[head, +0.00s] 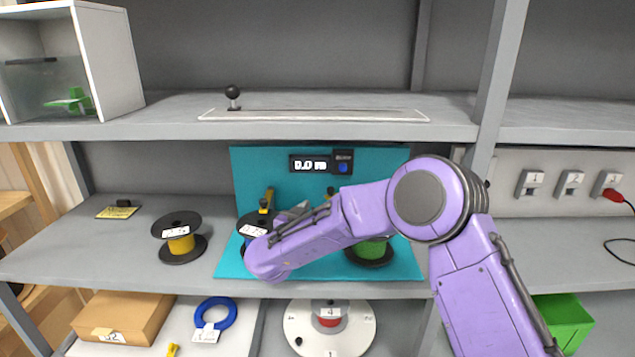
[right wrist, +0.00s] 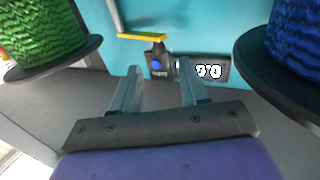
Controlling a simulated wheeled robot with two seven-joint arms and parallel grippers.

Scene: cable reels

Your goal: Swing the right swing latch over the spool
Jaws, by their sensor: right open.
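The green spool (head: 372,250) stands on the right of the teal board, partly behind my right arm; it also shows in the right wrist view (right wrist: 42,35). The blue spool (right wrist: 296,50) is on the other side, mostly hidden in the head view. Another yellow latch (head: 267,200) stands upright by the blue spool. My right gripper (right wrist: 160,82) is open and empty, between the spools. My left gripper is out of view.
The teal board (head: 250,168) carries a display (head: 309,164) reading 0.0. A yellow spool (head: 181,244) stands on the shelf to the left. A ball-knob lever (head: 232,95) is on the upper shelf. Sockets (head: 570,183) line the right wall.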

